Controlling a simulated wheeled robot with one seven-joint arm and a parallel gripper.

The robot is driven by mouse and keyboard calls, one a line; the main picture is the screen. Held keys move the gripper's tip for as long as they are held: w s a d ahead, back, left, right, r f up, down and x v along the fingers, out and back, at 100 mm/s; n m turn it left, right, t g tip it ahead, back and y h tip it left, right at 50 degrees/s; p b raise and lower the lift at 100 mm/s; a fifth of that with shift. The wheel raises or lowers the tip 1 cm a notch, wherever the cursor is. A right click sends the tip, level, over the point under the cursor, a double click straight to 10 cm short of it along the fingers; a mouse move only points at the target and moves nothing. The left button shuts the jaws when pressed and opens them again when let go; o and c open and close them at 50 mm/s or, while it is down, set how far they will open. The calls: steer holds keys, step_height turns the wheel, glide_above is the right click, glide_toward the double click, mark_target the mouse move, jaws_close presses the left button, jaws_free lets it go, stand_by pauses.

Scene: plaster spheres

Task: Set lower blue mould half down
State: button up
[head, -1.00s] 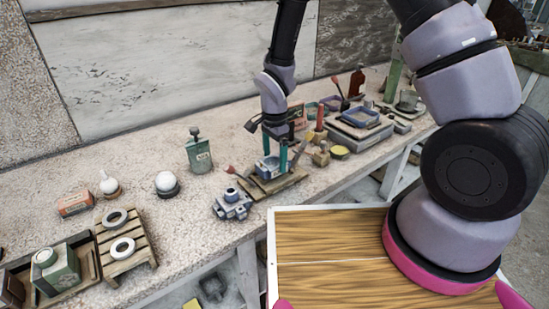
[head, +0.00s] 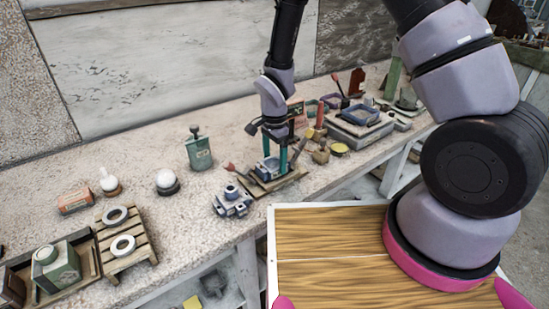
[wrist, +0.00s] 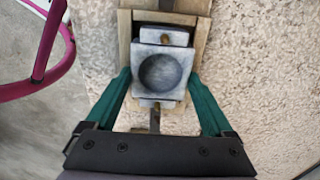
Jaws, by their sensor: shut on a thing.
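The lower blue mould half (wrist: 163,72), a grey-blue block with a round hollow facing up, sits between the two green fingers of my gripper (wrist: 160,88) in the wrist view. My gripper is shut on it. In the head view my gripper (head: 273,158) points down over a wooden board (head: 292,183) on the bench, and the mould half (head: 269,168) is at board level. I cannot tell whether it touches the board. Another grey-blue mould piece (head: 233,202) with a ring-shaped opening stands on the bench, just left of the board.
A white ball on a dark stand (head: 167,182) and a green bottle (head: 199,150) stand to the left. A slatted wooden rack (head: 140,252) holds two white rings. Trays (head: 362,131), jars and tools crowd the right.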

steer(key=shift+f, duration=0.55)
steer(key=o, duration=1.3)
steer(key=shift+r, duration=0.15)
steer(key=shift+r, duration=1.9)
